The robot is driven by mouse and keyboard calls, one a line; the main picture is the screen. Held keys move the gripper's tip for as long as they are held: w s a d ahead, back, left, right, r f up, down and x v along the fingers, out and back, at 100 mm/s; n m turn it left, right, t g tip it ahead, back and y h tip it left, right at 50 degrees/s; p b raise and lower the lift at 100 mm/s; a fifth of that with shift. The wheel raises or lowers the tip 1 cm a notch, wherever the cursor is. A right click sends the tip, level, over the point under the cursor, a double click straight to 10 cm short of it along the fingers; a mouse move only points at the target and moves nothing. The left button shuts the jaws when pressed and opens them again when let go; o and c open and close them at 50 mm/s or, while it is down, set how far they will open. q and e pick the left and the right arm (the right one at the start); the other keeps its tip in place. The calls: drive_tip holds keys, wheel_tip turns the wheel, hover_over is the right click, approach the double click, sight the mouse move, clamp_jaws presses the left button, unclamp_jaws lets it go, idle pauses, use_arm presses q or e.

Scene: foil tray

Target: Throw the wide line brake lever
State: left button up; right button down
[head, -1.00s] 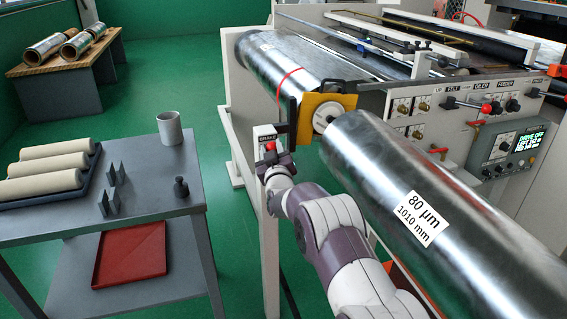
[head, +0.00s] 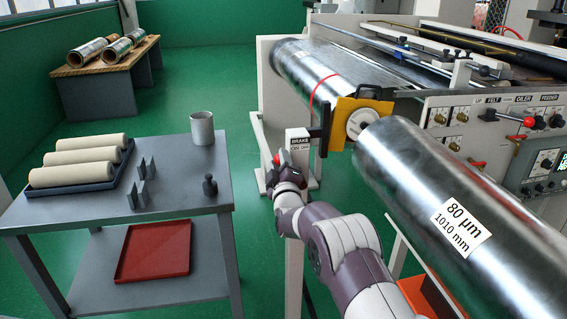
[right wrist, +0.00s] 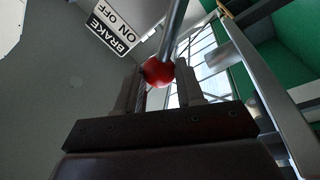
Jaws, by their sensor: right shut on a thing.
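The brake lever's red knob (head: 277,160) shows at the left side of the white brake post (head: 299,162), below and left of its BRAKE ON OFF label (head: 300,144). My right gripper (head: 280,167) is at the knob, with its arm coming up from below. In the right wrist view the red knob (right wrist: 159,72) sits between the two fingers of my right gripper (right wrist: 159,88), which are shut on it. The metal lever rod (right wrist: 174,30) runs up from the knob. The label (right wrist: 115,29) is at upper left there. My left gripper is not in view.
A large foil roll (head: 420,200) marked 80 µm 1010 mm lies close right of my right arm. A yellow plate (head: 352,120) is behind the post. A grey cart (head: 190,180) with cream rolls (head: 85,158) stands left. Green floor lies between cart and machine.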

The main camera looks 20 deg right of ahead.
drive_tip(key=shift+f, duration=0.2)
idle(0.3)
drive_tip(key=c, duration=0.7)
unclamp_jaws()
drive_tip(key=shift+s, duration=0.1)
drive_tip(key=v, duration=1.2)
drive_tip(key=shift+s+a+p, duration=0.1)
drive_tip(key=shift+s+p, duration=0.1)
drive_tip(key=shift+p, duration=0.2)
